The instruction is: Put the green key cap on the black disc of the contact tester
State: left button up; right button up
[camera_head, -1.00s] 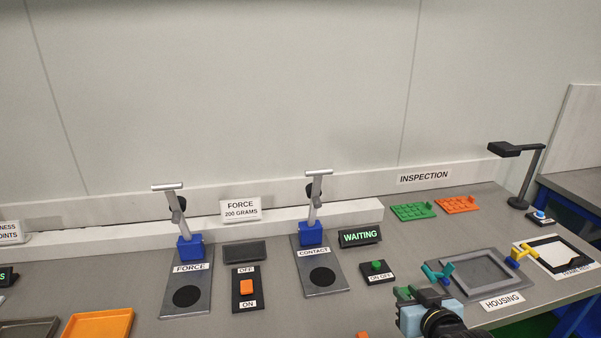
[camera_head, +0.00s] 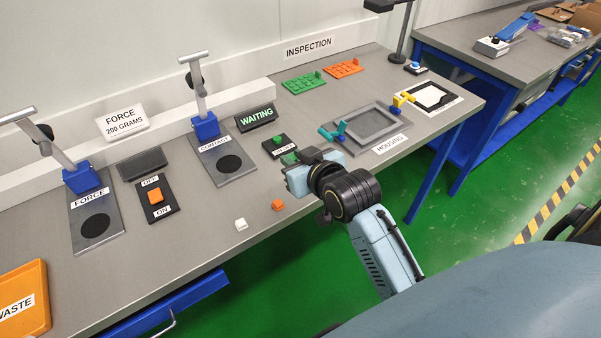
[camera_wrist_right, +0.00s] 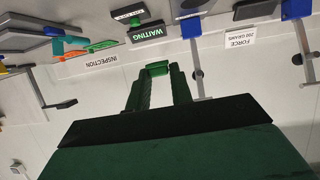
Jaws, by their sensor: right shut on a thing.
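The green key cap (camera_head: 289,158) is between the fingers of my right gripper (camera_head: 292,164), held above the bench just in front of the on/off button box. It also shows in the right wrist view (camera_wrist_right: 157,68), at the fingertips. The contact tester (camera_head: 212,156) is a grey plate with a blue block and a silver lever at its back. Its black disc (camera_head: 230,163) is bare, and my right gripper is to the right of it, apart from it. My left gripper is in neither current view.
A white cap (camera_head: 241,224) and an orange cap (camera_head: 278,205) lie near the bench's front edge. The on/off box (camera_head: 277,147) stands beside the contact tester, with the lit WAITING sign (camera_head: 256,117) behind. The grey housing frame (camera_head: 371,127) is right of my gripper.

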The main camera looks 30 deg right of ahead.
jog(key=w+d+f, duration=0.2)
jog(key=d, duration=0.3)
jog(key=shift+d+f+p, duration=0.15)
jog(key=shift+f+p, duration=0.15)
jog(key=shift+f, duration=0.1)
notch_tip(320, 180, down, 5)
jog(key=shift+f+b, duration=0.2)
jog(key=shift+b, duration=0.3)
notch_tip(320, 180, down, 4)
jog(key=shift+f, duration=0.1)
jog(key=shift+f, duration=0.2)
jog(key=o, duration=0.9)
